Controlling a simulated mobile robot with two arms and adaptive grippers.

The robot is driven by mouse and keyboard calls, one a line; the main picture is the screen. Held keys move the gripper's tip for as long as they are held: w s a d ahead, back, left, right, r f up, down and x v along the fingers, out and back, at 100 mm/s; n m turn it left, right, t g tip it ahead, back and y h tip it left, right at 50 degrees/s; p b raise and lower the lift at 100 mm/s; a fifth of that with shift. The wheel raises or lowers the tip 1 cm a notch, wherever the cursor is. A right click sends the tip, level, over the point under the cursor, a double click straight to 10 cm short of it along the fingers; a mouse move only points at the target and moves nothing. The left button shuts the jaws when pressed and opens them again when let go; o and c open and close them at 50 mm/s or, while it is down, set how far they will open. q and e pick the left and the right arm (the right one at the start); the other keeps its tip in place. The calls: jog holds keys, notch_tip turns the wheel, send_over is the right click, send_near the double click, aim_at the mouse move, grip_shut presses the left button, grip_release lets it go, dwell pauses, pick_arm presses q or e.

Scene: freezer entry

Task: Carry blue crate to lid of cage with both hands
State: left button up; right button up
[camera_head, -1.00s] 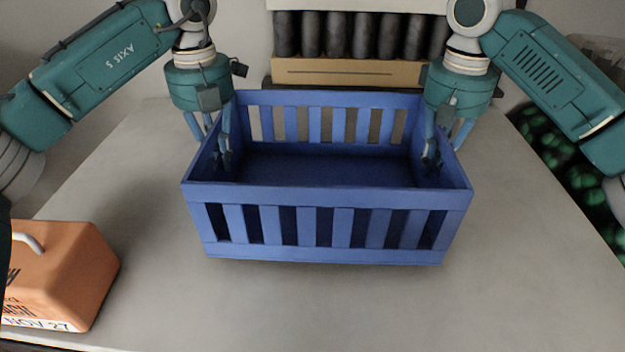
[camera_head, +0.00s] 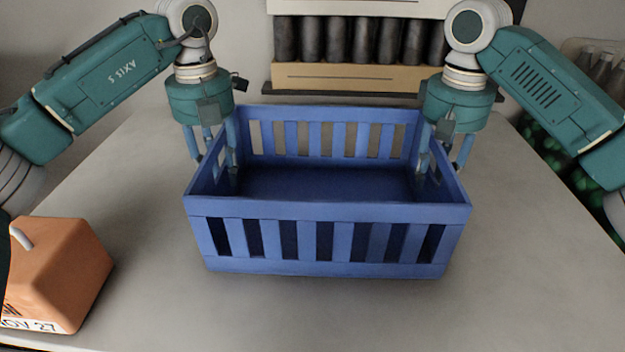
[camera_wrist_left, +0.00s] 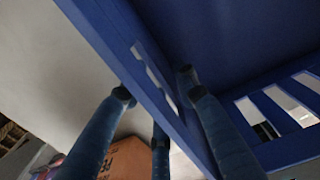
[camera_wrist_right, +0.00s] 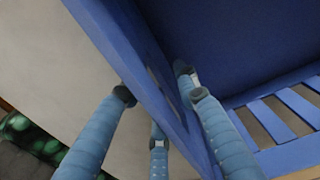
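The blue crate (camera_head: 330,210) has slatted walls and looks empty. It is level over the pale tabletop; I cannot tell whether its base touches it. My left gripper (camera_head: 216,168) has its fingers on both sides of the crate's left wall, which shows between them in the left wrist view (camera_wrist_left: 150,85). My right gripper (camera_head: 436,168) straddles the right wall the same way, as in the right wrist view (camera_wrist_right: 155,85). Both look shut on the walls. The cage and its lid are not recognisable in view.
An orange box (camera_head: 65,265) with a handle and a label stands on the tabletop (camera_head: 320,315) at the front left. A shelf (camera_head: 350,75) with dark cylinders is behind the crate. Green items (camera_head: 540,135) lie beyond the right edge. The tabletop in front of the crate is clear.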

jog(key=shift+w, duration=0.1)
pick_arm(q)
notch_tip(320, 180, up, 12)
pick_arm(e)
notch_tip(320, 180, up, 12)
dwell(0.5)
dwell(0.4)
